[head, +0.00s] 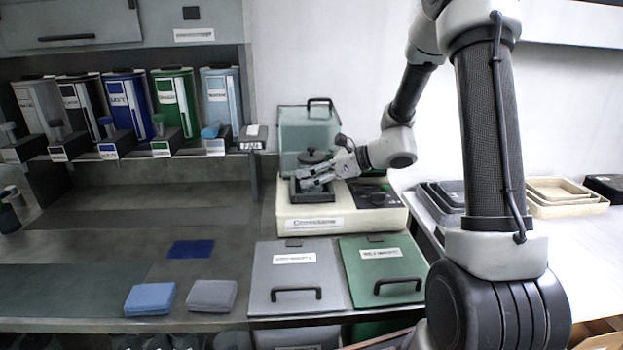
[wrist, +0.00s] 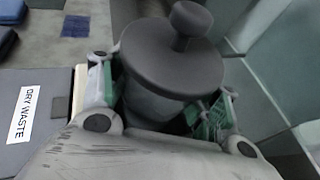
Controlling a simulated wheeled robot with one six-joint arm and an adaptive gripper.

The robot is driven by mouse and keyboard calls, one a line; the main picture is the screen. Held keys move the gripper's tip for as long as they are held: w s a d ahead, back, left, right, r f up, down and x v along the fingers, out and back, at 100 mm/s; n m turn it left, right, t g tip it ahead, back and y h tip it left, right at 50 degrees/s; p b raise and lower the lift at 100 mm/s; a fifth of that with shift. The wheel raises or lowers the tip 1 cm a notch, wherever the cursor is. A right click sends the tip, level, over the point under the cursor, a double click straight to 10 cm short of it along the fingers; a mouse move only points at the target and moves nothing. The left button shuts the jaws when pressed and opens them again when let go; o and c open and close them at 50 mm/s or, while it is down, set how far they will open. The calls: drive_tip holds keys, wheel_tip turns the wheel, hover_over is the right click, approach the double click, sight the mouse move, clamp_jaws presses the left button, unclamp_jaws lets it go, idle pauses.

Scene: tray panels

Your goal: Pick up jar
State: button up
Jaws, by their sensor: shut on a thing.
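The jar (wrist: 172,68) is dark grey with a wide round lid and a knob on top. It fills the middle of the wrist view, and its body stands between the two green-padded fingers of my gripper (wrist: 160,100). My gripper is shut on the jar's body, below the lid. In the head view the jar's dark lid (head: 313,157) shows just behind my gripper (head: 308,182), over the cream machine. The jar's lower part is hidden by the fingers and the wrist, so I cannot tell whether its base touches anything.
The cream machine (head: 300,212) has a raised clear lid (head: 300,130) close behind the jar. A grey panel (head: 295,255) and a green panel (head: 383,262) with handles lie in front. Stacked trays (head: 560,192) stand right. The left bench has clear room around a blue mat (head: 191,249).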

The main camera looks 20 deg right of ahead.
drive_tip(key=shift+r, duration=0.15)
wheel_tip(320, 180, up, 18)
idle(0.6)
drive_tip(key=shift+d, duration=0.1)
